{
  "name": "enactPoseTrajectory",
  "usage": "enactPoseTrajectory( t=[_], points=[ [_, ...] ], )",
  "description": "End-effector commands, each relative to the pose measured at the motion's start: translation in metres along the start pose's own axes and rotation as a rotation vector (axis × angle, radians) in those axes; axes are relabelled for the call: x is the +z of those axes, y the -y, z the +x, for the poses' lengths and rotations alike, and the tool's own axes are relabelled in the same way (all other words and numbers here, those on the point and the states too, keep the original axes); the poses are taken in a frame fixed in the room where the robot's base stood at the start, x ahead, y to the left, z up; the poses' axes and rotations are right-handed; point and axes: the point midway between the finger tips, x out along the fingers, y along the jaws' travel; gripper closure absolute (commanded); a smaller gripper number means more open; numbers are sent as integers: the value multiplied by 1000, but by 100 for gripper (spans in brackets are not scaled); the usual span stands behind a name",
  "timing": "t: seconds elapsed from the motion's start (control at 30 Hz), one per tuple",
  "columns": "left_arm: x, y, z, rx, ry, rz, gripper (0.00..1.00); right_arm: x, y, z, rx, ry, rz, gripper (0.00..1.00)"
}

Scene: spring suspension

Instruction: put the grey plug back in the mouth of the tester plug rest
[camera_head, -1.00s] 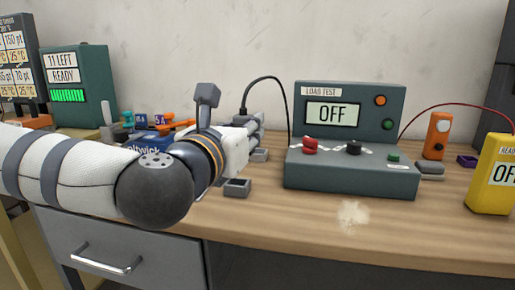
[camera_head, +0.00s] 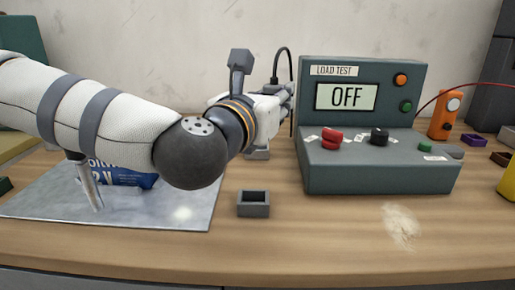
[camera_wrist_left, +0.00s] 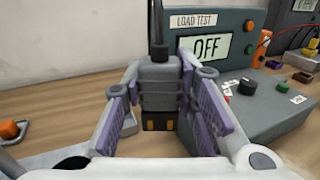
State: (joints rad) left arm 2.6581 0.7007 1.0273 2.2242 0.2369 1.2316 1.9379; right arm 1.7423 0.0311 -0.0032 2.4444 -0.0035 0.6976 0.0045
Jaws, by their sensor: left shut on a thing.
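My left gripper (camera_wrist_left: 158,95) is shut on the grey plug (camera_wrist_left: 158,75) in the left wrist view. The plug is upright, its black cable rising from the top and its dark lower end with yellowish contacts pointing down. In the head view my left gripper (camera_head: 284,98) is beside the tester's left side, and the plug is mostly hidden there. A grey holder (camera_head: 257,154), likely the tester plug rest, stands below the gripper, partly covered. A grey open-topped holder (camera_wrist_left: 129,124) shows below and left of the plug in the left wrist view, partly hidden. My right gripper is in neither view.
The load tester (camera_head: 370,178) reads OFF and stands right of the gripper. Another small open grey box (camera_head: 253,209) stands nearer the front. A blue battery (camera_head: 125,178) sits on a metal plate (camera_head: 165,208) at left. The front wood is mostly clear.

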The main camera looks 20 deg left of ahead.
Motion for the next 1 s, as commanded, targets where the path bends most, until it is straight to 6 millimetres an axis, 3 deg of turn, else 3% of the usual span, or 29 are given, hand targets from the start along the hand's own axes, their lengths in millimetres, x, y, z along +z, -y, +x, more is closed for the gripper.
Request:
enactPoseTrajectory(
  t=[0.13,0.37,0.5,0.73,0.9,1.0],
  points=[
    [-8,-11,14,4,-1,-2,100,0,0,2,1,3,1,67],
    [-42,-55,73,6,-2,2,100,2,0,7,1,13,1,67],
    [-77,-70,95,2,-5,2,100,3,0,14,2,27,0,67],
    [-105,-84,114,1,-4,2,100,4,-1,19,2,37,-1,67],
    [-129,-83,113,-1,-1,2,100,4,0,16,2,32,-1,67],
    [-130,-83,113,-1,1,0,100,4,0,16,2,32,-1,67]
  ],
)
